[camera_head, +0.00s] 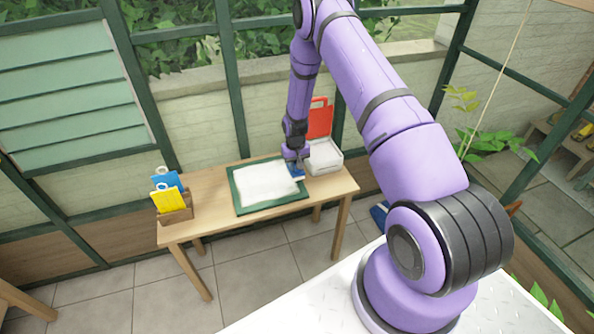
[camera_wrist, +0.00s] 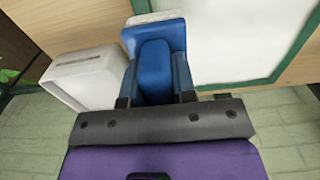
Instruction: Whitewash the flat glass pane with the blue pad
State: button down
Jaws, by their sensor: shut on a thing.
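The flat glass pane (camera_head: 266,184) lies in a dark green frame (camera_head: 236,202) on the wooden table and looks mostly white. Its white surface also shows at the top right of the wrist view (camera_wrist: 232,45). My gripper (camera_head: 294,165) is shut on the blue pad (camera_wrist: 154,62), by the right edge of the pane. The pad also shows in the head view (camera_head: 297,173). A pale edge runs along the pad's far end in the wrist view. I cannot tell whether the pad touches the pane or its frame.
A white tray (camera_head: 326,158) with an upright red panel (camera_head: 319,120) stands close right of the pad; the tray shows at left in the wrist view (camera_wrist: 88,80). A wooden box (camera_head: 175,212) holds a blue and a yellow card-like piece (camera_head: 166,199) at the table's left end.

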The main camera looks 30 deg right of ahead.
jog(key=shift+r, duration=1.05)
